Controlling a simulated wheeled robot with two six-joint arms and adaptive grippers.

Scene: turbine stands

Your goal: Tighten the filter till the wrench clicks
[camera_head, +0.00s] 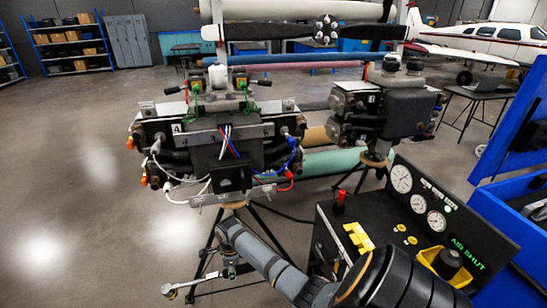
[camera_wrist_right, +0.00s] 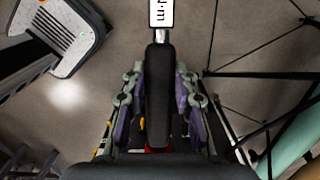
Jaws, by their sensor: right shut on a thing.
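My right gripper (camera_head: 229,268) is low in front of the left engine stand, at the end of my arm coming in from the lower right. It is shut on a torque wrench (camera_head: 190,285), whose ratchet end points left, apart from the engine. In the right wrist view the wrench's black handle (camera_wrist_right: 157,95) lies between the two fingers (camera_wrist_right: 157,100), with a white N·m label beyond it. The left engine (camera_head: 215,145) is marked 4 and carries hoses, coloured wires and a white canister (camera_head: 218,77) on top. I cannot tell for sure which part is the filter. My left gripper is out of view.
A black cart (camera_head: 365,215) with gauges and a sign reading AIR SHUT stands at the right, close to my arm. A second engine (camera_head: 388,105) stands behind. Tripod legs spread below the left engine. The floor (camera_head: 60,190) at the left is clear.

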